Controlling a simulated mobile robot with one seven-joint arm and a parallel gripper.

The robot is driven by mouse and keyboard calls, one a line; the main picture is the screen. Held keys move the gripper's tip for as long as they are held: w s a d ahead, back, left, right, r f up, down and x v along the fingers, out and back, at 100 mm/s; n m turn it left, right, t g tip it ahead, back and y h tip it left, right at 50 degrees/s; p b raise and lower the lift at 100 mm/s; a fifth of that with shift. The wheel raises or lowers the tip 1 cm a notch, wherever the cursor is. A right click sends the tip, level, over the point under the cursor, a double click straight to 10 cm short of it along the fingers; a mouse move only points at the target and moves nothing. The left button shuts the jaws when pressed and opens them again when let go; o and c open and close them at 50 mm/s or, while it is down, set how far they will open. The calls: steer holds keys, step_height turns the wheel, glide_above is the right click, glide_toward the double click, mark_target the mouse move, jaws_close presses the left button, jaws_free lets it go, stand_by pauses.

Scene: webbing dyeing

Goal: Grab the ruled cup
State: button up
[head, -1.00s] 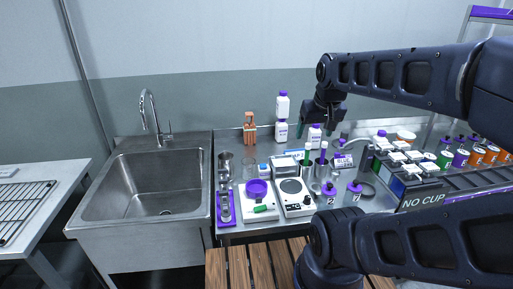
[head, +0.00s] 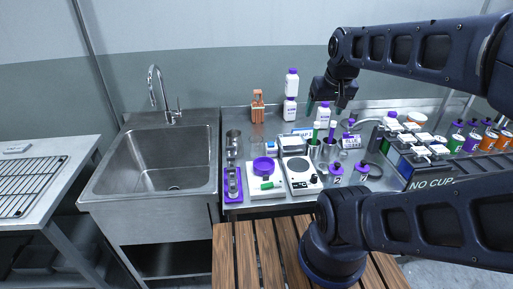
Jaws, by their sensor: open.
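A clear, faint cup (head: 257,143) stands on the steel counter, left of the small white and blue box and behind the purple dish; it looks like the ruled cup, but its markings are too small to tell. A grey metal cup (head: 233,138) stands to its left. My gripper (head: 325,105) hangs from my arm above the back of the counter, to the right of and higher than the clear cup. Its fingers are apart with nothing seen between them. It appears in front of the white bottles' right side.
A steel sink (head: 165,178) lies to the left. White bottles (head: 291,95) and an orange rack (head: 257,106) stand at the back. A balance (head: 265,188) and a hotplate (head: 301,178) are in front. Metal beakers and jars crowd the right. A slatted wooden surface (head: 245,260) is nearest.

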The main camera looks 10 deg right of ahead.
steer(key=shift+o, duration=0.5)
steer(key=shift+w, duration=0.1)
steer(key=n+g, duration=0.5)
steer(key=n, duration=1.6)
glide_above(256, 146)
steer(key=w, duration=0.3)
step_height(256, 146, down, 22)
steer(key=shift+t, duration=0.3)
steer(key=shift+d+f, duration=0.1)
steer(key=shift+f, duration=4.8)
steer(key=c, duration=1.1)
